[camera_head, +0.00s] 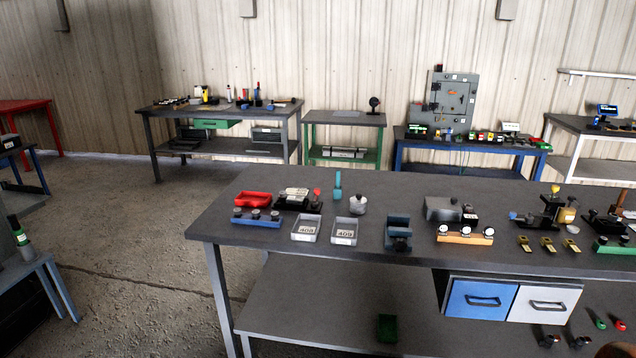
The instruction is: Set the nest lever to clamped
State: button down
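On the near dark bench (330,262), a dark low fixture (296,206) holds a light labelled part (297,194). A small red knob (317,192) stands up at its right end. Another dark fixture (548,214) at the right has an upright yellow knob (555,188) and a blue end at its left. A third dark fixture (604,221) stands by the right edge, with a red-tipped piece beside it. I cannot tell which of these is the nest lever, or its setting, at this size.
The near bench also carries a red tray (254,199), two clear labelled trays (305,230), a blue block (398,232) and an orange rack (465,237). Blue and white drawers (482,299) hang below. Open floor (110,240) lies left; other benches line the wall.

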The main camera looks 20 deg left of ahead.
aim_at(314, 204)
jog(key=u, duration=0.6)
jog(key=i, duration=0.85)
jog(key=u, duration=1.2)
jog(key=i, duration=1.85)
jog(key=u, duration=0.2)
